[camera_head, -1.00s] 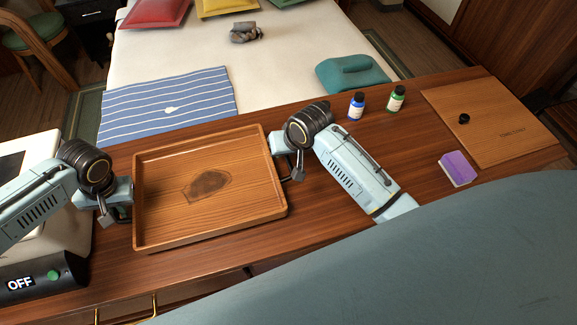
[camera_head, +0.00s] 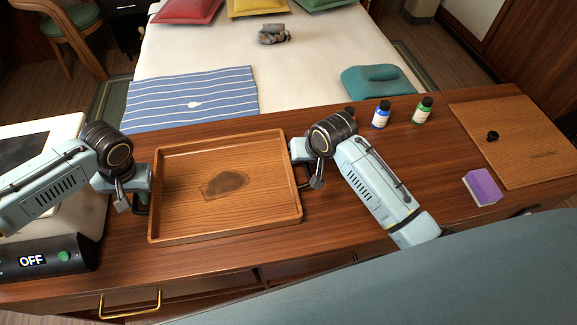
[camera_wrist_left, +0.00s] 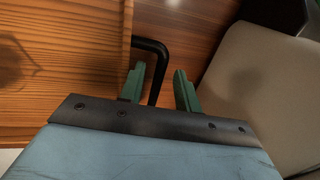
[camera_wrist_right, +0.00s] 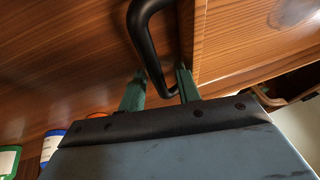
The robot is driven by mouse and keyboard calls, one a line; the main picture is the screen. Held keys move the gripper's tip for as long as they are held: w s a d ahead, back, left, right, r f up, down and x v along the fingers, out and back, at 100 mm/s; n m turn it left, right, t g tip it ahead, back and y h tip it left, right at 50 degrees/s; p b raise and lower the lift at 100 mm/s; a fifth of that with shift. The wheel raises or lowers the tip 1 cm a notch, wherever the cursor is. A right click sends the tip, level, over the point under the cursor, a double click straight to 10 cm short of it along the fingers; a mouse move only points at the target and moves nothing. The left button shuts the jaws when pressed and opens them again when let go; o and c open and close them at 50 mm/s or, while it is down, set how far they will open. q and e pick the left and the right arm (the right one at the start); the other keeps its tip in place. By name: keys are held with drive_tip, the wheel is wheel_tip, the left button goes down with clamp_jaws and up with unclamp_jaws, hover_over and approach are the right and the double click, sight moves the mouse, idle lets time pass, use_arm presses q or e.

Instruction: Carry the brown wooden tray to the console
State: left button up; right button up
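The brown wooden tray (camera_head: 225,220), empty with a dark oval mark, lies on the long brown wooden counter (camera_head: 345,240). It has a black handle at each short end. My left gripper (camera_head: 140,203) is at the left handle. In the left wrist view that handle (camera_wrist_left: 158,62) passes between the green fingers, with a gap to one finger. My right gripper (camera_head: 304,180) is at the right handle. In the right wrist view that handle (camera_wrist_right: 146,38) reaches between the spread fingers. Both grippers look open around the handles. I cannot pick out which surface is the console.
A device with an OFF display (camera_head: 50,258) stands left of the tray. Blue (camera_head: 381,115) and green (camera_head: 422,110) bottles, a purple block (camera_head: 483,187) and a wooden board (camera_head: 515,140) are to the right. A bed (camera_head: 300,65) lies behind the counter.

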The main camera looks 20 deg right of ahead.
use_arm(q)
drive_tip(key=v, duration=1)
use_arm(e)
drive_tip(key=v, duration=1.2)
use_arm(q)
drive_tip(key=shift+s+a+f, duration=0.1)
